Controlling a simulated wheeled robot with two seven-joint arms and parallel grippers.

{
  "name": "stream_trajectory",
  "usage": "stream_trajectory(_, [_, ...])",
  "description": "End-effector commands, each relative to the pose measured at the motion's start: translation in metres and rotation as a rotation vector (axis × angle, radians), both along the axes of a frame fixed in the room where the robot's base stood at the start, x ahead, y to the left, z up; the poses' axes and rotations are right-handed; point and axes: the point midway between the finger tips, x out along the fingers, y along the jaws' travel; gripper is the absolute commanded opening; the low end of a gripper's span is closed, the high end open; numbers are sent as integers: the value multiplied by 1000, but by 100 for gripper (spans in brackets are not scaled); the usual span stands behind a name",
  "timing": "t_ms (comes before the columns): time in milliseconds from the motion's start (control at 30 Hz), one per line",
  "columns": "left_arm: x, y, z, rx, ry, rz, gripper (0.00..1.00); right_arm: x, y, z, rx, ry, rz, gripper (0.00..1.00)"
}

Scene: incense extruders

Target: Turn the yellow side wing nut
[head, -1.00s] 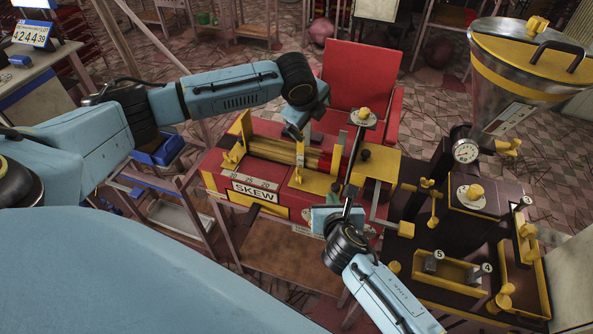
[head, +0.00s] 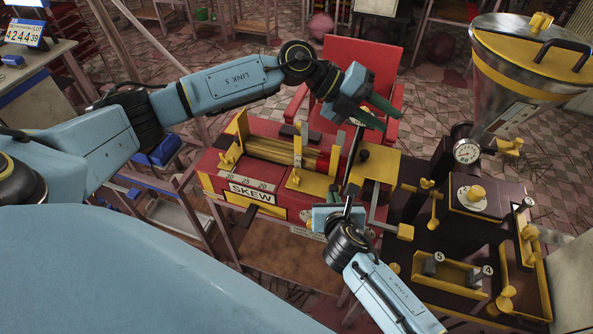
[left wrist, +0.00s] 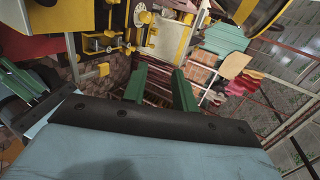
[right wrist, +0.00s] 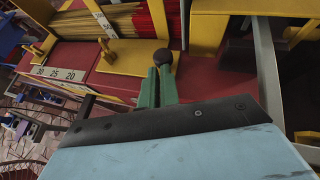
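A yellow wing nut (head: 511,147) sticks out from the side of the steel hopper's neck. Other yellow winged knobs are in view, including one on the left end of the red SKEW machine (head: 229,160), so I cannot be sure which is the side one. My left gripper (head: 382,112) is raised over the red machine's right end, its green fingers apart and empty; they also show apart in the left wrist view (left wrist: 162,88). My right gripper (right wrist: 158,80) is at the machine's front, its fingers close together on a dark round knob (right wrist: 163,58).
The hopper (head: 530,65) with its yellow lid stands at the right, above a dark machine with a gauge (head: 467,152) and several yellow fittings. A red chair (head: 365,60) stands behind the left gripper. Open air lies between the left gripper and the hopper.

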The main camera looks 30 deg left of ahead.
Motion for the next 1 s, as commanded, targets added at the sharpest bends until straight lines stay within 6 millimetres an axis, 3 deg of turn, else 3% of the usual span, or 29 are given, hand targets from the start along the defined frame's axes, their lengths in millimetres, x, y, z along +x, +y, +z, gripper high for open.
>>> stream_trajectory(167, [-24, 32, -53, 303, 236, 14, 28, -1, 2, 1, 4, -1, 4, 0])
stream_trajectory(300, [-37, 74, -85, 555, 411, 133, 28, -1, 1, 1, 4, -1, 2, 0])
stream_trajectory(500, [-48, 131, -102, 818, 575, 363, 28, -1, 1, 1, 4, -1, 2, 0])
stream_trajectory(600, [-51, 148, -104, 890, 616, 449, 28, -1, 1, 1, 4, -1, 2, 0])
stream_trajectory(767, [-53, 159, -109, 935, 643, 508, 28, -1, 1, 1, 4, -1, 2, 0])
stream_trajectory(1000, [-54, 159, -148, 937, 646, 509, 28, -1, 1, 1, 4, -1, 2, 0])
